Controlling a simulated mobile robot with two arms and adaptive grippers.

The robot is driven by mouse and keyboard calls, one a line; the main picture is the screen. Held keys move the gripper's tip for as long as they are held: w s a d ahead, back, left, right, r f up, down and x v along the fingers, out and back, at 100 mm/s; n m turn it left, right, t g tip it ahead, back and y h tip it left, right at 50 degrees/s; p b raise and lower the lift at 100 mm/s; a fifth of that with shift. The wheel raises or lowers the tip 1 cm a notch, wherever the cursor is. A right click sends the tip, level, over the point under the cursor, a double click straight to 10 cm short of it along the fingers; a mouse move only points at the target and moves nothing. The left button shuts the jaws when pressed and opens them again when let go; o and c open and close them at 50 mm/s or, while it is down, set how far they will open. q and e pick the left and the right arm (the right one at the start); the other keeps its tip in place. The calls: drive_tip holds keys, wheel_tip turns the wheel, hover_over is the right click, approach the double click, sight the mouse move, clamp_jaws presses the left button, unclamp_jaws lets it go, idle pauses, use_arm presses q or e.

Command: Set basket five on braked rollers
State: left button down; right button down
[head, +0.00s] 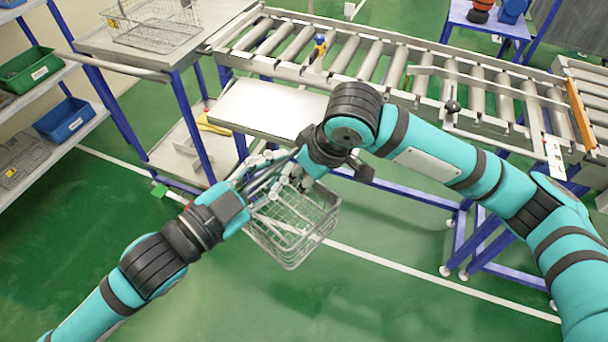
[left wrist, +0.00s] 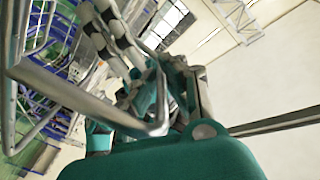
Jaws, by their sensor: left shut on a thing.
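A wire basket (head: 290,260) hangs over the green floor between my two arms, in front of the roller conveyor (head: 345,52). It looks tilted. My left gripper (head: 266,178) is shut on the basket at its upper left side. My right gripper (head: 298,178) is close beside the left one at the basket's top. The arms and wires hide its fingers, so I cannot tell whether it holds the rim. In the left wrist view a grey metal bar (left wrist: 85,100), likely basket wire, crosses close to the camera. No number is readable on the basket.
A pale flat shelf (head: 268,104) lies between the basket and the rollers. Another wire basket (head: 155,28) stands on the side table at upper left. A black-knobbed lever (head: 452,106) and an orange bar (head: 579,110) are on the conveyor. The floor below is clear.

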drive_tip(key=shift+s+a, duration=0.1)
drive_tip(key=shift+a, duration=0.05)
use_arm(q)
drive_tip(key=c, duration=1.4)
unclamp_jaws()
drive_tip(key=shift+w, duration=0.1)
